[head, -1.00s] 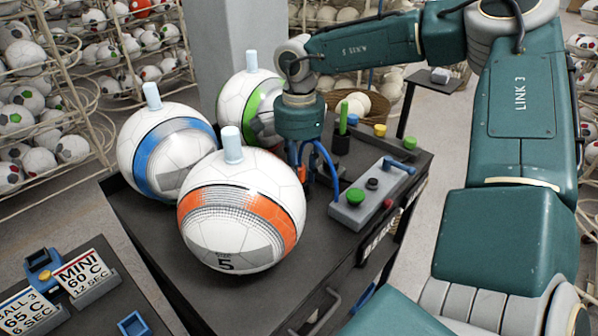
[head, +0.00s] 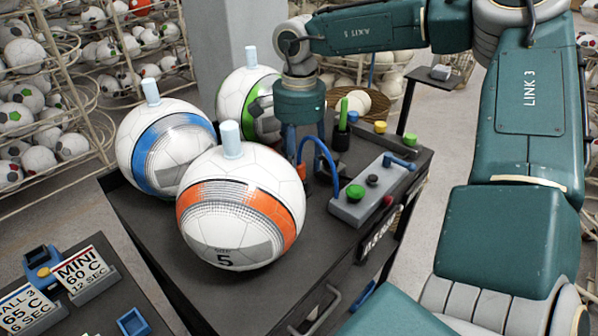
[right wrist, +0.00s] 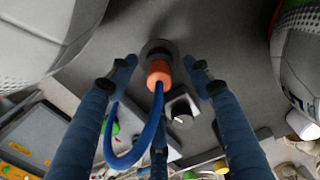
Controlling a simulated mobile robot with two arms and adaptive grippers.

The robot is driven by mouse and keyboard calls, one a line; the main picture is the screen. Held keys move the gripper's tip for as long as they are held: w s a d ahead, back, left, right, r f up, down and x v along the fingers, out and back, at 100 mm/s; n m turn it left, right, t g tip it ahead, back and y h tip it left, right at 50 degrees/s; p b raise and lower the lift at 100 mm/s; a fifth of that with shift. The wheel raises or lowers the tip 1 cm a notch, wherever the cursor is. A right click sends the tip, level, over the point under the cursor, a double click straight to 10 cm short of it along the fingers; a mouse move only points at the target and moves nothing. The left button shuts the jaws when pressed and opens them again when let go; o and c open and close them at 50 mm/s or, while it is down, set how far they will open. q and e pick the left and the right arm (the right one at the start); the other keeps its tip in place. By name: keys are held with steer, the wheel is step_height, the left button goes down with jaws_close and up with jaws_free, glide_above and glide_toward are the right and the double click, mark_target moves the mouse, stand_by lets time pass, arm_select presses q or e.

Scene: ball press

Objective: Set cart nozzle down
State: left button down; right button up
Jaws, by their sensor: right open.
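The cart nozzle (right wrist: 158,73) shows in the right wrist view as an orange piece with a blue hose (right wrist: 150,125). It sits at a round dark fitting (right wrist: 158,48) on the cart top. My right gripper (right wrist: 160,76) is open, its fingers on either side of the nozzle with gaps between. In the head view, my right gripper (head: 305,160) points down behind the orange-banded ball (head: 240,210), which partly hides the fingertips. The blue hose (head: 331,160) arches beside it. My left gripper is not in view.
A blue-banded ball (head: 150,170) and a green-banded ball (head: 232,98) also stand on the dark cart (head: 190,265), close to the gripper. A grey control box (head: 350,208) with buttons and a green pen-like item (head: 343,112) are on the right.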

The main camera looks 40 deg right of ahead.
step_height(320, 180, up, 10)
steer(key=shift+f+b, duration=0.2)
steer(key=shift+b, duration=0.55)
steer(key=shift+s+f, duration=0.1)
